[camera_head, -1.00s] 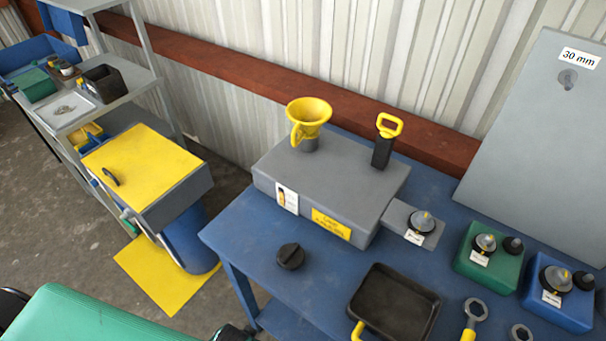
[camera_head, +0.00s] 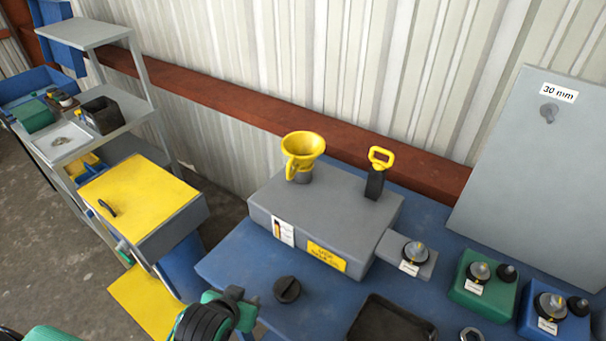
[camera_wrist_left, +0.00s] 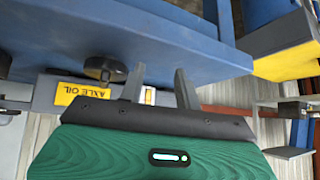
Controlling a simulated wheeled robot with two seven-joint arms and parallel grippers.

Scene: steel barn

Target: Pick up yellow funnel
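The yellow funnel (camera_head: 303,146) sits wide mouth up on a dark grey neck, at the back left of the top of a grey box (camera_head: 335,212). Its handle loop hangs on the left side. My left gripper (camera_head: 240,301) is low in front of the blue table's left part, well apart from the funnel. In the left wrist view its two fingers (camera_wrist_left: 158,84) stand apart with nothing held between them. The funnel cannot be made out in that view. My right gripper is not in view.
The blue table (camera_head: 235,262) holds a black knob (camera_head: 287,289) near my left gripper and a black tray (camera_head: 390,322). A yellow-handled black tool (camera_head: 376,175) stands right of the funnel. A grey shelf (camera_head: 115,125) and a yellow-topped box (camera_head: 140,200) stand left.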

